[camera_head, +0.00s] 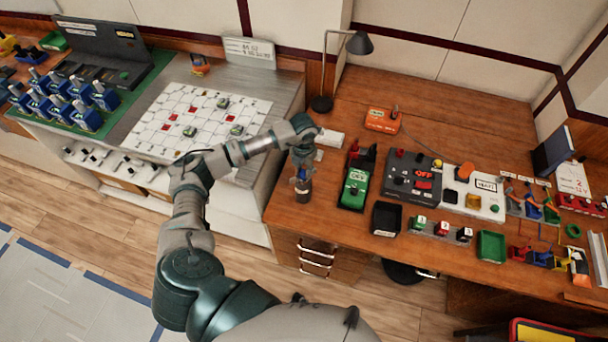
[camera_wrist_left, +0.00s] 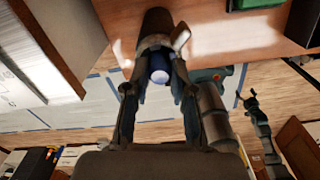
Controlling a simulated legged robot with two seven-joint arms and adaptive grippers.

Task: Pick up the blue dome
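The blue dome (camera_wrist_left: 158,68) shows in the left wrist view between the two fingers of my left gripper (camera_wrist_left: 160,78). It lies at the near end of a dark cylinder (camera_wrist_left: 157,24). In the head view my left gripper (camera_head: 302,172) points down over this dark cylinder (camera_head: 303,192), near the left front edge of the wooden desk. The fingers flank the dome closely; whether they press on it I cannot tell. My right gripper (camera_wrist_left: 250,100) shows small and dark at the right of the left wrist view, away from the dome.
A green device (camera_head: 355,188) and a black tray (camera_head: 386,218) stand right of the gripper on the desk (camera_head: 330,240). A control box (camera_head: 412,176) and a green tray (camera_head: 491,246) lie farther right. A lamp (camera_head: 360,43) stands behind. Bare desk lies around the dark cylinder.

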